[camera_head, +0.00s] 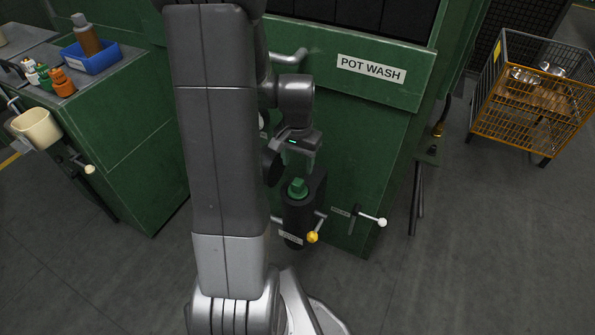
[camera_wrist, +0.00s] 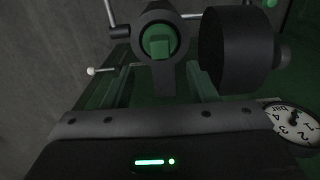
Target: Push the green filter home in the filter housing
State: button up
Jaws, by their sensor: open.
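The green filter (camera_head: 297,187) sits in the mouth of the dark cylindrical filter housing (camera_head: 298,217) on the green machine front, its green top showing above the rim. In the wrist view, the filter's square green top (camera_wrist: 159,44) shows inside the dark ring of the housing (camera_wrist: 148,76). How deep it sits is hard to tell. My gripper (camera_head: 296,157) is above the housing, apart from the filter. In the wrist view, the fingers of my gripper (camera_wrist: 158,72) are spread with nothing between them, pointing toward the housing.
A dark round cap (camera_wrist: 230,52) is beside the housing mouth, close to my gripper. A pressure gauge (camera_wrist: 292,122) is at the right. A yellow-knobbed handle (camera_head: 312,237) and white-knobbed lever (camera_head: 381,222) stick out nearby. A wire cart (camera_head: 530,105) stands far right.

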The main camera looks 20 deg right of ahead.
aim_at(297, 182)
notch_tip(297, 182, up, 4)
jog(key=shift+r+p, duration=0.2)
jog(key=shift+p, duration=0.1)
jog(key=shift+f, duration=0.1)
notch_tip(297, 182, down, 14)
jog(key=b, duration=0.3)
jog(key=shift+r, duration=0.5)
